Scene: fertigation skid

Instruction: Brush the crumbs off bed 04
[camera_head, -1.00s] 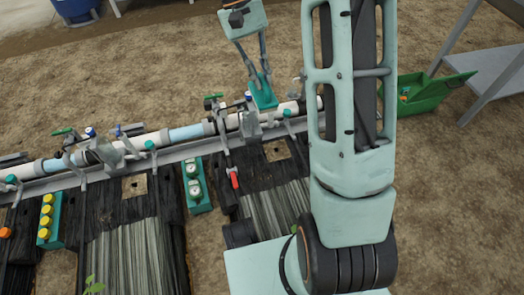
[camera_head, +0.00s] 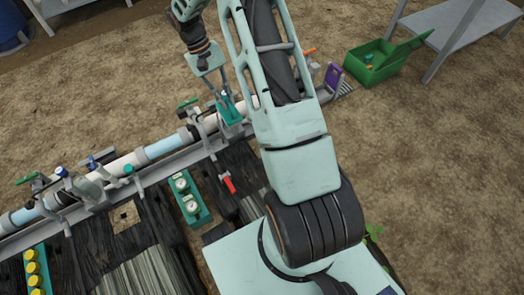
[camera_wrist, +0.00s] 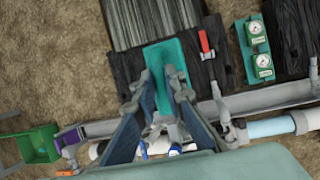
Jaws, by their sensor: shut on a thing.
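My gripper (camera_wrist: 166,92) is pointed down over the pipe rail. Its two fingers are closed in on a flat teal piece (camera_wrist: 168,62), which also shows under the fingers in the head view (camera_head: 230,109). It may be the brush; no bristles are visible. In the wrist view the piece overlaps the near end of a dark, slatted bed (camera_wrist: 140,22); I cannot tell whether it touches. Another slatted bed (camera_head: 150,275) lies at the lower left of the head view. No bed number is readable, and I cannot make out crumbs.
White-and-blue pipes (camera_head: 160,148) with valves run along the beds. A red-handled valve (camera_head: 227,183) and a teal twin-gauge block (camera_head: 187,194) are close by. A purple item (camera_head: 333,76) stands at the rail's end. A green open box (camera_head: 372,62) sits on the soil beside a grey table (camera_head: 450,30).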

